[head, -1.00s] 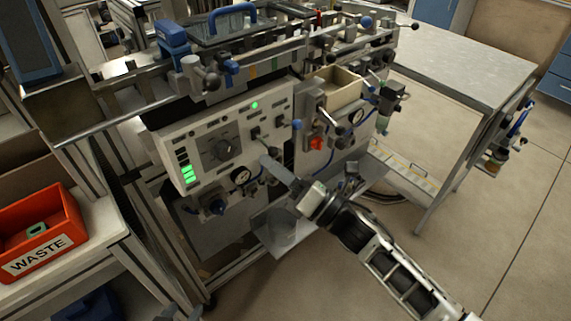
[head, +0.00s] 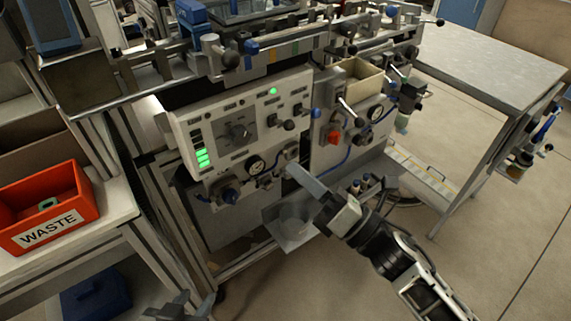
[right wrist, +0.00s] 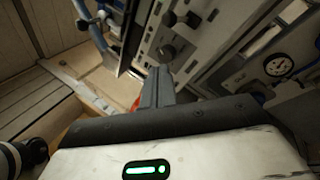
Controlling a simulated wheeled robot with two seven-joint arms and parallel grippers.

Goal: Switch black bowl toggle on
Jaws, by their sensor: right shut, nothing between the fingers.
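The pale control panel (head: 240,130) carries two black toggles side by side, a left one (head: 289,125) and a right one (head: 304,112). Their labels are too small to read, so I cannot tell which is the bowl toggle. A green lamp (head: 273,91) glows above them. My right gripper (head: 291,170) is shut and empty, with its tips in front of the panel's lower part, below the toggles. Its shut fingers also show in the right wrist view (right wrist: 157,84). My left gripper (head: 180,306) is partly cut off at the bottom edge; its jaw state is unclear.
A red knob (head: 334,137) sits on the neighbouring panel. A red WASTE bin (head: 85,207) stands at left. The floor at right is open.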

